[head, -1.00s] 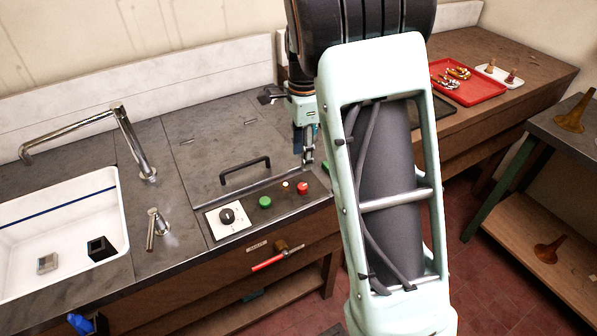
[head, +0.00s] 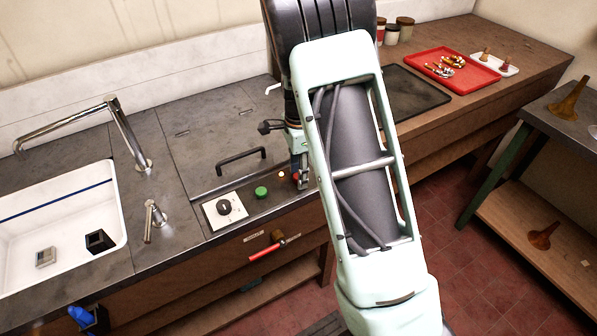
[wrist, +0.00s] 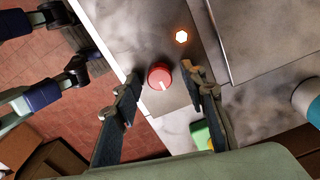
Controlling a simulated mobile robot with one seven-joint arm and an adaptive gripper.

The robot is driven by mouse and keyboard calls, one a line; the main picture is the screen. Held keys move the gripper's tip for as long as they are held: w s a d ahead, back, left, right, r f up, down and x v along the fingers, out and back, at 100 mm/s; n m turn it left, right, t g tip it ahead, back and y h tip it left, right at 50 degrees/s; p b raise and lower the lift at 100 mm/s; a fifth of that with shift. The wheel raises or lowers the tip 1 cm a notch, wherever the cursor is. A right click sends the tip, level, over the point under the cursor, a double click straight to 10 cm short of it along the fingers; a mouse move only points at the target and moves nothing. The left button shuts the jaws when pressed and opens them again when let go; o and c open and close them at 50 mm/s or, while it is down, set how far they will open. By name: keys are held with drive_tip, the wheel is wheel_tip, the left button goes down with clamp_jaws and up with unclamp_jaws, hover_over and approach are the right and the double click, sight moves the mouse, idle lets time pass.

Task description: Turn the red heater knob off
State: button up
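The red heater knob (wrist: 160,76) is round with a white pointer mark and sits on the grey metal counter panel. In the wrist view it lies between my open fingers, with a visible gap on both sides. My gripper (head: 303,184) points down over the panel's right end in the head view and hides most of the knob there. In the wrist view my gripper (wrist: 162,84) is empty. A glowing orange-white lamp (wrist: 181,37) is lit beside the knob; the lamp also shows in the head view (head: 282,174).
A green button (head: 261,192) and a black knob on a white plate (head: 237,213) lie left of the lamp. A dark-handled lid (head: 205,150) lies behind. A red-handled valve (head: 265,252) is on the counter front. The sink (head: 60,190) is at left.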

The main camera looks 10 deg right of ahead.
drive_tip(key=shift+c, duration=0.7)
clamp_jaws()
drive_tip(key=shift+n, duration=0.3)
drive_tip(key=n+b, duration=0.1)
drive_tip(key=n, duration=0.2)
drive_tip(key=shift+n+b, duration=0.3)
drive_tip(key=shift+b, duration=0.05)
drive_tip(key=n+b, duration=0.1)
drive_tip(key=n, duration=0.3)
drive_tip(key=shift+w, duration=0.1)
drive_tip(key=n+b, duration=0.1)
drive_tip(key=n, duration=0.4)
drive_tip(key=n+b, duration=0.1)
drive_tip(key=n, duration=0.3)
drive_tip(key=shift+n, duration=0.3)
